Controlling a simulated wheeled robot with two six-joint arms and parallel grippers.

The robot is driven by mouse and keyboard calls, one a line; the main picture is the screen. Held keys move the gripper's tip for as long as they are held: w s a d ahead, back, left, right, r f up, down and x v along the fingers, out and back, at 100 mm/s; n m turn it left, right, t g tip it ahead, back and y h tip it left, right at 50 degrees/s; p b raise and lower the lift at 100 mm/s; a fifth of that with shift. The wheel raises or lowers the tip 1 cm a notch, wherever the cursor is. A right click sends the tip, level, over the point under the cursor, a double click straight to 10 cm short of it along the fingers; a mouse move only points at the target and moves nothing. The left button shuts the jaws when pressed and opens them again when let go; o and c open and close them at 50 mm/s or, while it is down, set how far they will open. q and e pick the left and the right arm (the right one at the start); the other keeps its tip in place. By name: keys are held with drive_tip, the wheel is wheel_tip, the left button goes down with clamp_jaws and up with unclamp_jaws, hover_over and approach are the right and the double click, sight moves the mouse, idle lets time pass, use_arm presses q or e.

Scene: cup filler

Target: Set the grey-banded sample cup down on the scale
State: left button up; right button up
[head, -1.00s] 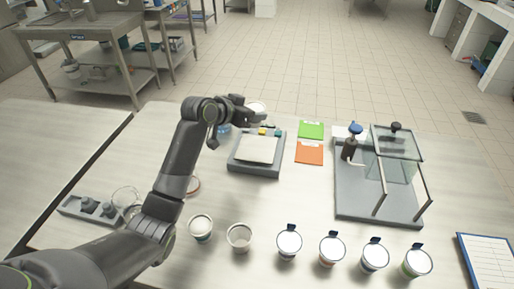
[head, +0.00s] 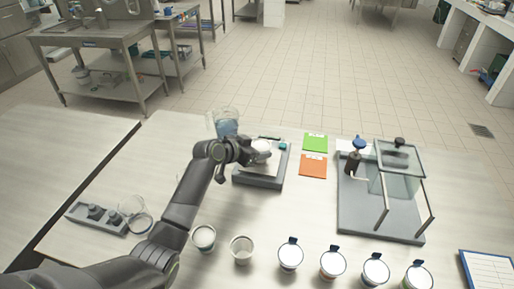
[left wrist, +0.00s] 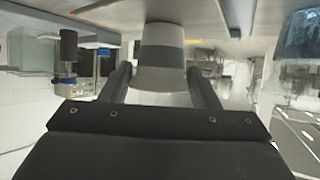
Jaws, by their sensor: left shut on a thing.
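The grey-banded sample cup (head: 262,146) is in my left gripper (head: 249,151), over the plate of the scale (head: 258,182). In the left wrist view the cup (left wrist: 162,55) shows white with a grey band, between the two dark fingers of the gripper (left wrist: 160,78). The cup looks upright. The scale is a dark grey box with a pale square plate, and the gripper hides part of its left side. The cup's base is at or very near the plate; I cannot tell if it touches. My right gripper is not in view.
A clear jug of blue liquid (head: 226,124) stands behind the gripper. Green (head: 314,142) and orange (head: 313,166) cards lie right of the scale. A glass-shielded station (head: 378,215) stands further right. Several cups line the front. The table between the cards and front cups is clear.

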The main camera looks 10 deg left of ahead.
use_arm(q)
drive_tip(key=shift+f, duration=0.1)
drive_tip(key=o, duration=1)
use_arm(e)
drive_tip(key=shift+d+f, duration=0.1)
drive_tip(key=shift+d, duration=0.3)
use_arm(q)
drive_tip(key=shift+r, duration=0.3)
drive_tip(key=shift+s+a, duration=0.15)
drive_tip(key=shift+s, duration=0.05)
drive_tip(key=b+v, duration=0.1)
drive_tip(key=v, duration=1)
drive_tip(key=shift+s+a, duration=0.1)
drive_tip(key=shift+s, duration=0.1)
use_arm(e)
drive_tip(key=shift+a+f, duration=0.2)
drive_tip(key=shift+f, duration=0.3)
